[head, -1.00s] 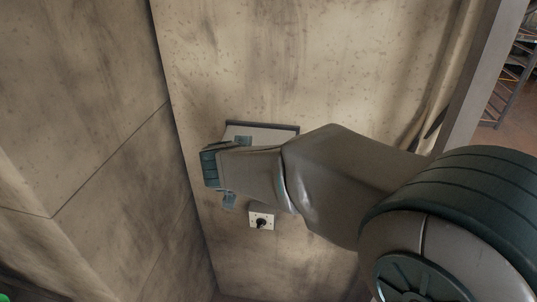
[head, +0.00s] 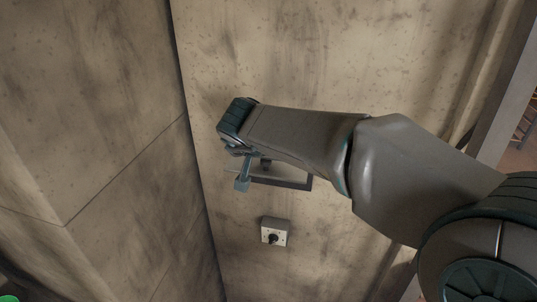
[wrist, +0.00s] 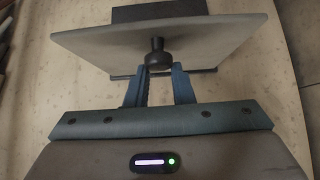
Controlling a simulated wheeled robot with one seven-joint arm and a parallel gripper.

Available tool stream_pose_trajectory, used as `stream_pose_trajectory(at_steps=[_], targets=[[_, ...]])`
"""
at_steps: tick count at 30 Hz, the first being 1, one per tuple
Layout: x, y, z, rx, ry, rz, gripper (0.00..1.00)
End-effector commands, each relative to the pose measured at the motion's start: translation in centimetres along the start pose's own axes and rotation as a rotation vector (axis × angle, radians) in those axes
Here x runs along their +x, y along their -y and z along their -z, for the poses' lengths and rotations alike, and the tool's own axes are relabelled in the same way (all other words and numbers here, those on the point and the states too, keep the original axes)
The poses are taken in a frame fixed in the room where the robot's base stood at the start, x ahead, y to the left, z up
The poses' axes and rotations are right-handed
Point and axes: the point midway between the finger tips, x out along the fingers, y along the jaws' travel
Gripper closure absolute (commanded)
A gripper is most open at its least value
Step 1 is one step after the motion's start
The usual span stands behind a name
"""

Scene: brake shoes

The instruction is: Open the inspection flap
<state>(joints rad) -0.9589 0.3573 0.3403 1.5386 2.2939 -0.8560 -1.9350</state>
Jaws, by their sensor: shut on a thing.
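The inspection flap is a thin grey panel that shows in the wrist view (wrist: 215,35), standing out from the wall at a tilt. A black knob (wrist: 157,48) sits on its face. My gripper (wrist: 158,72) is shut on this knob, with a blue-grey finger on each side of it. In the head view my gripper (head: 243,180) is in front of the flap's dark frame (head: 290,183), and my wrist hides most of the flap. A dark area (wrist: 160,12) shows beyond the flap's edge in the wrist view.
A small light box with a black rotary switch (head: 274,237) is on the wall below the flap. A corner with another stained wall (head: 110,120) lies close on the left. A grey post (head: 508,90) stands at the right. The wall above is bare.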

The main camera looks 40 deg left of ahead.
Motion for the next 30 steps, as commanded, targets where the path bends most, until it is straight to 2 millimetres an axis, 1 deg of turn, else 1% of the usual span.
stream_pose_trajectory(at_steps=[7,8,9,10,11,19,22,26,30], targets=[[0.2,0.0,-0.2,0.000,0.005,-0.002,1.00],[0.2,0.0,-0.2,0.000,0.005,-0.002,0.76],[0.2,0.0,-0.2,0.000,0.005,-0.002,0.65],[0.2,0.0,-0.2,0.000,0.005,-0.002,0.56],[0.2,0.0,-0.2,0.000,0.004,-0.002,0.54],[0.0,-0.1,-0.1,0.001,0.002,-0.002,0.54],[-0.5,-0.1,0.0,0.002,0.000,-0.001,0.54],[-2.5,-0.1,0.0,0.004,-0.001,0.000,0.54],[-5.8,-0.1,0.0,0.001,-0.002,0.001,0.54]])
